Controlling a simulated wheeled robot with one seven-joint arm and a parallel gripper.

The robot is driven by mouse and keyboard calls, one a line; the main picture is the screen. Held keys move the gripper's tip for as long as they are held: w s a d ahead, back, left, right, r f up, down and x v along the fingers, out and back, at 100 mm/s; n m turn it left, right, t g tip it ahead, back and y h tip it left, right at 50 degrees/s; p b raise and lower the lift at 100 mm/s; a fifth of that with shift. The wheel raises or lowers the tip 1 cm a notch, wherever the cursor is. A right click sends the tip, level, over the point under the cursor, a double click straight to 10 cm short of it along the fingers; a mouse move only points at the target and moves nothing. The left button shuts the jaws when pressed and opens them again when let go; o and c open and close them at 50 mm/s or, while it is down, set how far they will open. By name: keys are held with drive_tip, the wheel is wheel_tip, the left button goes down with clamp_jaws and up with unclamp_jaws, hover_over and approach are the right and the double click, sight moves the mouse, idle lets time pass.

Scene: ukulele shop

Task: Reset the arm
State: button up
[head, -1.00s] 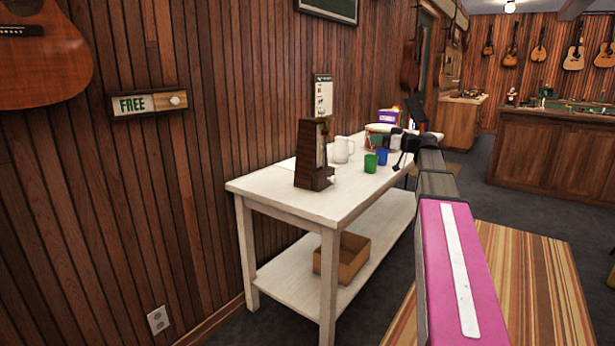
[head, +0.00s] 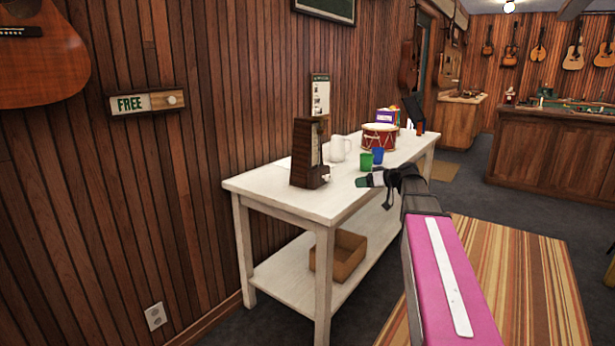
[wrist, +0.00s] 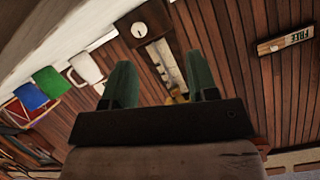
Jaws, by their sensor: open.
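My gripper (head: 362,181) is at the end of my pink and grey arm, beside the right front edge of the white table (head: 285,201) in the head view. In the wrist view its two green fingers (wrist: 163,88) stand apart with nothing held between them. Beyond the fingers, the wrist view shows the dark metronome (wrist: 145,25), tilted in the picture. The metronome (head: 308,150) stands upright on the near part of the table in the head view.
A white mug (head: 339,148), a green cup (head: 366,161), a blue cup (head: 377,155) and a red drum (head: 380,137) stand on the table. A cardboard box (head: 340,258) sits on the lower shelf. A striped rug (head: 510,275) lies on open floor at right.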

drive_tip(key=s+a+f+m+g+h, duration=0.1)
drive_tip(key=s+f+m+g+h, duration=0.2)
drive_tip(key=s+f, duration=1)
drive_tip(key=s+a+f+m+g+h, duration=0.1)
drive_tip(key=s+f+m+g+h, duration=0.3)
drive_tip(key=s+f+h, duration=0.4)
drive_tip(key=s+f, duration=0.6)
drive_tip(key=f, duration=0.5)
drive_tip(key=shift+a+g, duration=0.3)
drive_tip(key=shift+s, duration=0.1)
idle(0.6)
